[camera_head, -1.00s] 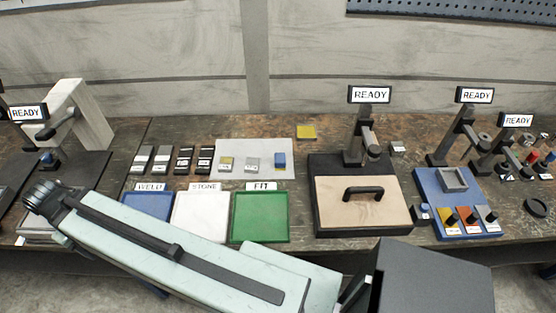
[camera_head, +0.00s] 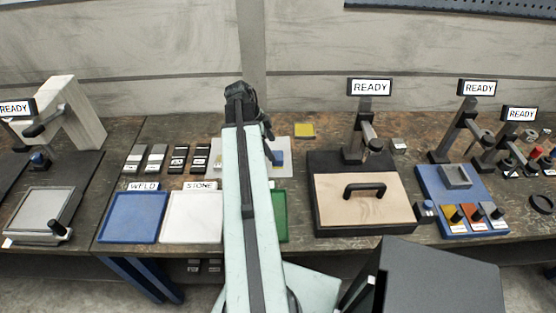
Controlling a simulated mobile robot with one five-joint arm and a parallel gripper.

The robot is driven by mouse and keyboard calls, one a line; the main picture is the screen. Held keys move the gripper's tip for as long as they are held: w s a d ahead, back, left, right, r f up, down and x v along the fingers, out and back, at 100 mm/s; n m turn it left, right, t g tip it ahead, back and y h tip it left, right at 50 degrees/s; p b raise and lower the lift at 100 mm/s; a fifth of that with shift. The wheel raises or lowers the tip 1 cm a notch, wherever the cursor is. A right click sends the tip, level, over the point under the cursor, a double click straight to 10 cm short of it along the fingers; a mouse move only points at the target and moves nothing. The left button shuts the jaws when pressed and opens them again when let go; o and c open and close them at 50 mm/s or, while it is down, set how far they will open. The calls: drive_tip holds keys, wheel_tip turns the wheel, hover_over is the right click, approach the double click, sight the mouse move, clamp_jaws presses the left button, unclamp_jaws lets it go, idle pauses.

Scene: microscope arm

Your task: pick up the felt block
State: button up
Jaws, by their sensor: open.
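A small blue block (camera_head: 279,158) sits on the right part of a white mat (camera_head: 285,172). A flat yellow piece (camera_head: 304,131) lies behind the mat's right end. No readable label shows which piece is felt. My gripper (camera_head: 271,152) hangs just left of the blue block in the picture, open, with nothing seen in it. Its fingertips are small and partly hidden, and I cannot tell its height over the mat. My arm covers the middle of the mat and whatever lies there.
Blue (camera_head: 133,217) and white (camera_head: 191,217) trays stand in front; my arm mostly covers a green tray (camera_head: 280,215). Several dark and grey pieces (camera_head: 178,158) lie left of the mat. A box with a black handle (camera_head: 365,205) and a READY post (camera_head: 369,88) stand on the right.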

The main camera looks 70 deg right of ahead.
sight(276, 155)
drive_tip(key=b+x, duration=0.7)
drive_tip(key=x, duration=0.1)
drive_tip(key=shift+w+d+f, duration=0.1)
drive_tip(key=shift+w, duration=0.25)
drive_tip(key=c, duration=1.6)
wheel_tip(276, 155, up, 11)
drive_tip(key=p, duration=1)
drive_tip(key=shift+f, duration=0.15)
drive_tip(key=shift+f, duration=0.15)
drive_tip(key=o, duration=0.9)
drive_tip(key=c, duration=0.6)
